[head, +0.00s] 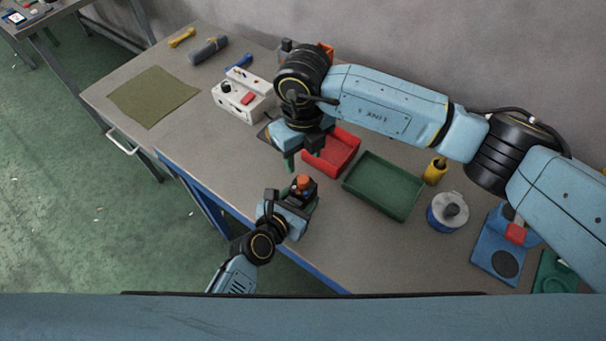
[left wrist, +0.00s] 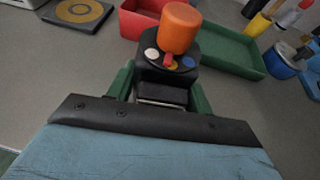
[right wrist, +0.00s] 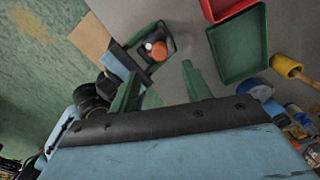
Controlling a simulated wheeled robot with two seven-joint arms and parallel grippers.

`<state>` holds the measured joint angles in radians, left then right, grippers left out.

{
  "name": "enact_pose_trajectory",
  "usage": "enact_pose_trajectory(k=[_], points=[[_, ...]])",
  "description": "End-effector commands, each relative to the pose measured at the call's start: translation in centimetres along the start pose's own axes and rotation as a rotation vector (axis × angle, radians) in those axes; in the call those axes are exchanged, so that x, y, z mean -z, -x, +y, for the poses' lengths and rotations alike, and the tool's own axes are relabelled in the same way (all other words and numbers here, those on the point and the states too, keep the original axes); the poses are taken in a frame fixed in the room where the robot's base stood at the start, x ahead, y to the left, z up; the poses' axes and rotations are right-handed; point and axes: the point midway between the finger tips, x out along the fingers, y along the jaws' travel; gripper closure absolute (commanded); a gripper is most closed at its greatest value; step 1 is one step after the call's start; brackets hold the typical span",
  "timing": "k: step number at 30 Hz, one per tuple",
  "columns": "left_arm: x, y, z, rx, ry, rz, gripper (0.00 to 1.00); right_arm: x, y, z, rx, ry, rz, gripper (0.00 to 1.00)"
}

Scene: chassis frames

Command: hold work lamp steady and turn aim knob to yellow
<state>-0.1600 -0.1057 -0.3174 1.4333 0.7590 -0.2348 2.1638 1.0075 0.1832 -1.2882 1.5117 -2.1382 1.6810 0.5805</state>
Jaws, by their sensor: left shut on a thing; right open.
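The work lamp (head: 303,190) has a black base and an upright orange part (left wrist: 175,27) on top, apparently the aim knob. In the left wrist view a red pointer (left wrist: 169,61) sticks out below the orange part. White (left wrist: 151,53), yellow (left wrist: 174,66) and blue (left wrist: 188,62) marks lie around it; the pointer is close to yellow, but exact alignment is unclear. My left gripper (head: 299,199) is shut on the lamp's base. My right gripper (head: 303,158) is open and empty, above and behind the lamp in the head view. The orange part also shows in the right wrist view (right wrist: 158,51), beyond the open fingers.
A red tray (head: 345,160) and a green tray (head: 384,186) stand right of the lamp. A white control box (head: 239,99), an olive mat (head: 152,97), a yellow-handled tool (head: 435,171) and a blue-and-white can (head: 447,212) are on the bench. The bench front left of the lamp is clear.

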Motion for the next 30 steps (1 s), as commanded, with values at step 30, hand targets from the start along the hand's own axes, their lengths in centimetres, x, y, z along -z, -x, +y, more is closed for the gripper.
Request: enact_pose_trajectory(k=[30], points=[[0.0,0.0,0.0,0.000,0.000,0.001,0.81,0.1,-8.3,0.0,-0.001,-0.001,0.002,0.74]])
